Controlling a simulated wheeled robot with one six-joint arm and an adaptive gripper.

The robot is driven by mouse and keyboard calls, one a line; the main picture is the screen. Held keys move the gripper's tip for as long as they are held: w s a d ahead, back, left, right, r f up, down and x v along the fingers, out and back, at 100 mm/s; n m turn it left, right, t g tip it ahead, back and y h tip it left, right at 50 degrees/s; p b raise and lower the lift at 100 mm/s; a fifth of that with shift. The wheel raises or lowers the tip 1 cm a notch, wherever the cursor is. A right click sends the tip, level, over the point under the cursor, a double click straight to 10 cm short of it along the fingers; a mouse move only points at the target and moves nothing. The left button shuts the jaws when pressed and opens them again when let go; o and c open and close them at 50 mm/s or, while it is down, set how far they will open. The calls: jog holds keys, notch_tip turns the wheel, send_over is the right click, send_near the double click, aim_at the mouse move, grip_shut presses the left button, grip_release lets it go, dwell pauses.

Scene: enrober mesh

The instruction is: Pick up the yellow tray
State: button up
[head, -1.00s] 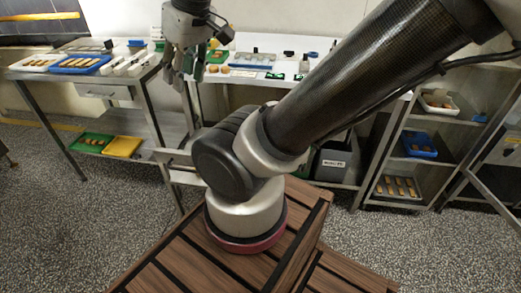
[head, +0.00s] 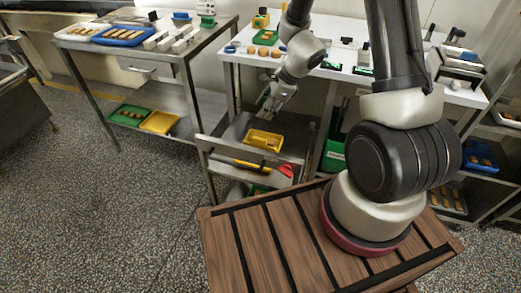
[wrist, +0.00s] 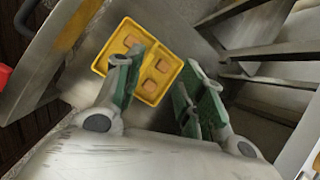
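A yellow tray (head: 264,138) lies on a metal surface, like an open drawer or shelf, under the white-topped table. In the wrist view the yellow tray (wrist: 111,51) has compartments with several brown pieces. My gripper (head: 270,103) hangs just above and beyond this tray in the head view. In the wrist view my gripper (wrist: 164,65) is open, its green-padded fingers apart with the tray past their tips. The left finger hides part of the tray. I see no contact. Another yellow tray (head: 160,122) lies on the left table's lower shelf.
A green tray (head: 130,115) lies beside that second yellow tray. Metal walls and table legs surround the nearer tray. A red object (head: 286,171) and more yellow and green show below it. A blue tray (head: 123,36) stands on the left table.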

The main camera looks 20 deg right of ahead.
aim_at(262, 138)
notch_tip(262, 138, down, 10)
jog(key=m+h, duration=0.1)
jog(key=m, duration=0.3)
jog(key=shift+m+g, duration=0.3)
jog(key=x, duration=0.7)
jog(key=shift+d+f, duration=0.1)
jog(key=shift+f, duration=0.25)
jog(key=shift+c, duration=0.3)
grip_shut()
